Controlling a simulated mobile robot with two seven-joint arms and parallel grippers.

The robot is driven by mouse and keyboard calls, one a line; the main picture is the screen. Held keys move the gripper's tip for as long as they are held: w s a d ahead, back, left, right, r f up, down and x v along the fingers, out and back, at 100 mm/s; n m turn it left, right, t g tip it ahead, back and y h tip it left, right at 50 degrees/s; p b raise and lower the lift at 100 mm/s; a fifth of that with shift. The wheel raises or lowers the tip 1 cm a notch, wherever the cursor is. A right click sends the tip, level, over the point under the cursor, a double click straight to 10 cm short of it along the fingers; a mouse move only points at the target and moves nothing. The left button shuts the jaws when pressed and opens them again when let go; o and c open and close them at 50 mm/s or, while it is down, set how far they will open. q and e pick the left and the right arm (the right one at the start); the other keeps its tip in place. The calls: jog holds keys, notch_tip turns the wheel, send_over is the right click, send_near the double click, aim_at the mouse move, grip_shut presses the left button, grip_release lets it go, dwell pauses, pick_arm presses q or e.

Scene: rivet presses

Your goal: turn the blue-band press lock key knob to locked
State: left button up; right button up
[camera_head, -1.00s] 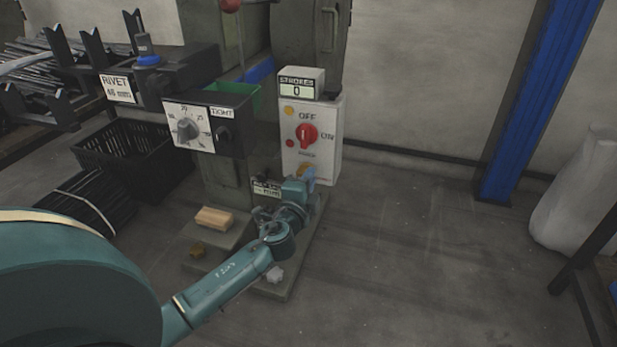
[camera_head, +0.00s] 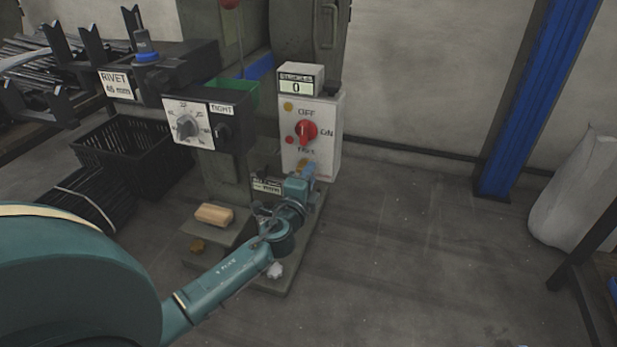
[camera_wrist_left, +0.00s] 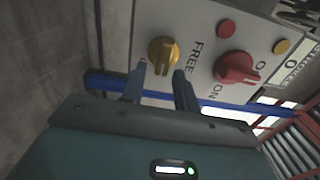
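The lock key knob is the brass-yellow knob (camera_wrist_left: 163,52) low on the white control box; a word reading FREE is printed beside it. In the head view the knob (camera_head: 302,163) is small and partly hidden by my left gripper. My left gripper (camera_wrist_left: 160,80) is open, its two fingers pointing at the box, apart, with the knob just beyond and between their tips. I cannot tell whether either finger touches it. In the head view this gripper (camera_head: 308,171) is at the box's lower edge. My right gripper is not in view.
A red OFF/ON knob (camera_head: 306,132) sits above the brass knob, under a STROKES counter (camera_head: 296,87) showing 0. A dark box with a grey dial (camera_head: 187,127) is left of it. A wooden block (camera_head: 214,214) lies on the press base.

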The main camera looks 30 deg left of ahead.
pick_arm(q)
jog(key=shift+o, duration=0.5)
jog(key=shift+s, duration=0.1)
jog(key=v, duration=1.3)
jog(key=shift+p, duration=0.4)
jog(key=shift+s+f, duration=0.1)
